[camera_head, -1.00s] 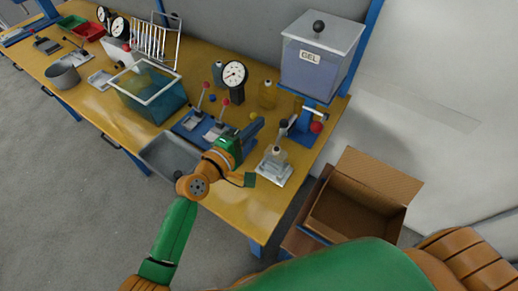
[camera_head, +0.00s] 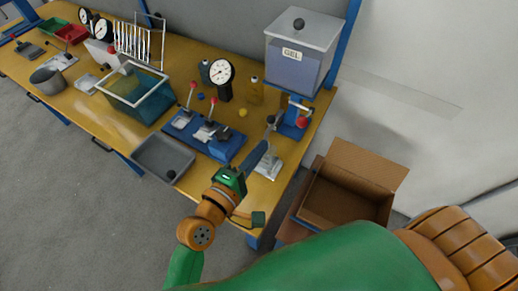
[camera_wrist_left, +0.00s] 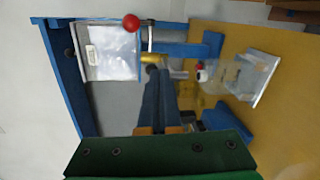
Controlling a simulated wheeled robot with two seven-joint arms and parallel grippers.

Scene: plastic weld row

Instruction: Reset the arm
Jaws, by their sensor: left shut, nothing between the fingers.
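My left arm comes in from the bottom of the head view. Its gripper (camera_head: 265,146) is shut and empty, with blue fingers pointing up and right over the yellow bench (camera_head: 262,200). In the left wrist view the two long fingers (camera_wrist_left: 157,75) lie together. The gripper is beside a small stand with a clear bottle (camera_head: 270,168), which it partly hides in the head view; the clear bottle also shows in the wrist view (camera_wrist_left: 228,74). My right gripper is not in view.
A blue fixture with red-knobbed levers (camera_head: 207,134) and a grey tray (camera_head: 163,160) are left of the gripper. A GEL tank (camera_head: 296,62) stands behind, above a blue stand with a red knob (camera_head: 302,123). An open cardboard box (camera_head: 345,195) is right of the bench.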

